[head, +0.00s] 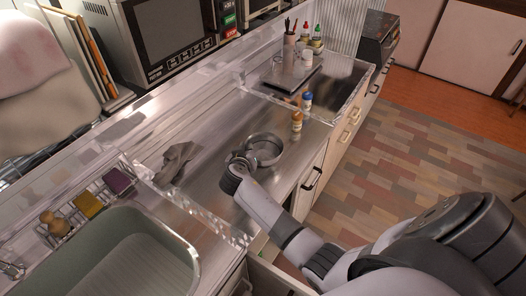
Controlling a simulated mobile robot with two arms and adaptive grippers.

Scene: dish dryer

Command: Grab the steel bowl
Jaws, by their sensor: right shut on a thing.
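The steel bowl (266,151) is a shallow round metal dish standing on the steel counter in the middle of the head view. My right arm reaches in from the lower right, and its gripper (246,160) is at the bowl's left edge. The gripper is shut on the bowl's rim. The fingers are small and partly hidden by my own wrist. My left gripper is not in the picture.
A grey cloth (178,160) lies to the left. A sink (134,262) is at the lower left. A clear low partition (206,218) crosses the counter between sink and bowl.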

